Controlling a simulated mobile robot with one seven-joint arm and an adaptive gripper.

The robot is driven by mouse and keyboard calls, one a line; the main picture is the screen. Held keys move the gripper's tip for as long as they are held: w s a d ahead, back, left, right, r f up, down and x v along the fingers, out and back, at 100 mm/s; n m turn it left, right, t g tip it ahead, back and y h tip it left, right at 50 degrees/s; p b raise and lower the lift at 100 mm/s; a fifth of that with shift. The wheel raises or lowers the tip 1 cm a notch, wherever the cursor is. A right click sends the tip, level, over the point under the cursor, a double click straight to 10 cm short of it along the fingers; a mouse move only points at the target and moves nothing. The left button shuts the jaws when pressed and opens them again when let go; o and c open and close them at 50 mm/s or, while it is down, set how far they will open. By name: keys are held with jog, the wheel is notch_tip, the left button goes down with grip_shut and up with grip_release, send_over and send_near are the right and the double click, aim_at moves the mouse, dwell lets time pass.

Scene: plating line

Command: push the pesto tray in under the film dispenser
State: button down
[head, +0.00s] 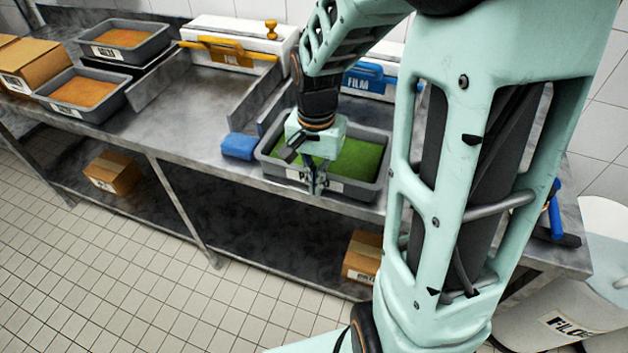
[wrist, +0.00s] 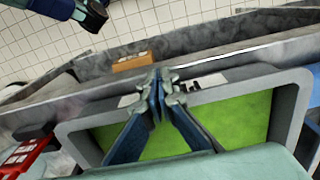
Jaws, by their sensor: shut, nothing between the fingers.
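The pesto tray (head: 382,190) is a grey tray with green contents and a white label on its near wall. It lies on the steel counter in front of the film dispenser (head: 368,82), a white box with a blue handle marked FILM, partly hidden by my arm. My gripper (head: 317,188) is shut and empty, pointing down at the tray's near wall and covering part of the label. In the wrist view my closed fingertips (wrist: 160,78) show at the labelled wall of the tray (wrist: 285,110). I cannot tell whether they touch it.
A blue block (head: 238,146) sits just left of the tray. A second dispenser with a yellow handle (head: 228,52) stands further left, with metal side guides before it. Two trays of orange contents (head: 82,92) are at the far left. The counter's front edge runs close before the pesto tray.

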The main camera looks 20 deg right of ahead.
jog(key=w+d, duration=0.3)
jog(key=w, duration=0.1)
jog(key=w+d+p, duration=0.1)
jog(key=w+d, duration=0.2)
jog(key=w, duration=0.1)
jog(key=w+d, duration=0.3)
jog(key=w, duration=0.1)
jog(key=shift+w+p, duration=0.25)
jog(key=shift+p, duration=0.15)
